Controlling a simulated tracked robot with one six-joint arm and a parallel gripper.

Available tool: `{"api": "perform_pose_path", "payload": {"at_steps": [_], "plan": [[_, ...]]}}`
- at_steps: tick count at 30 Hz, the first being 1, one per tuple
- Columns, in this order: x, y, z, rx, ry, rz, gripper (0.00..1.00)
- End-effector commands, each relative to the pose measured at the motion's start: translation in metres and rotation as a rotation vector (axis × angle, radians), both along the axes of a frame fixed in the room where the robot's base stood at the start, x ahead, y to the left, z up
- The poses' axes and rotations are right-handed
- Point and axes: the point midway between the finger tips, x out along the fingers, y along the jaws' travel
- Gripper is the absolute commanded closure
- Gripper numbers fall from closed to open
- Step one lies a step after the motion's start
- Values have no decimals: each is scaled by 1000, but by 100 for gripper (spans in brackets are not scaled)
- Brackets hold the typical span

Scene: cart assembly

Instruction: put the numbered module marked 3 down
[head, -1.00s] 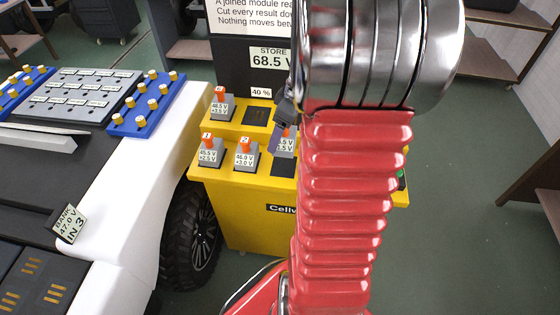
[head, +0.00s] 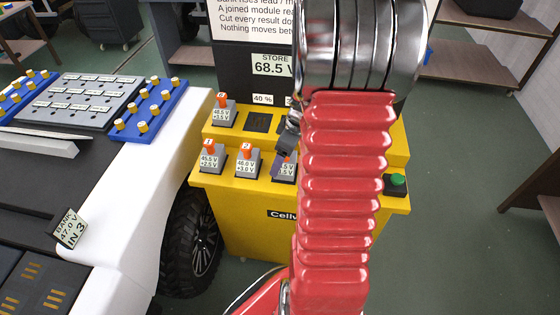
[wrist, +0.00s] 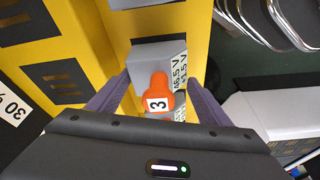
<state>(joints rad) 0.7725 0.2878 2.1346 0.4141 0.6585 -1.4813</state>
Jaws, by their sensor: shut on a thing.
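The module marked 3 has an orange knob and a grey body (wrist: 146,56) with a voltage label on its side. In the wrist view my gripper (wrist: 157,100) has its purple fingers on either side of the knob, shut on it. In the head view my gripper (head: 284,150) is over the right of the front row of the yellow cabinet (head: 245,205). The module (head: 283,172) stands upright there, at the front-row slot right of module 2 (head: 246,161). My arm hides its right side, and I cannot tell if it is fully seated.
Module 1 (head: 210,160) stands at the front left and another orange-knobbed module (head: 223,113) behind it. A dark empty slot (head: 257,122) lies in the back row. A green button (head: 397,181) is at the right. The white vehicle (head: 130,190) stands left.

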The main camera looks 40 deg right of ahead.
Motion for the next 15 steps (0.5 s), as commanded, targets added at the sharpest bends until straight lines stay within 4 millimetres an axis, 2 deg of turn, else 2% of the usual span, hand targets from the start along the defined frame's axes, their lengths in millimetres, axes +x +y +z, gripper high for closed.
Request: {"api": "perform_pose_path", "payload": {"at_steps": [3,14,15], "plan": [[1,0,-8,-1,-1,0,69],[1,0,-10,-1,-2,-1,69],[0,0,-11,-1,0,0,26]]}}
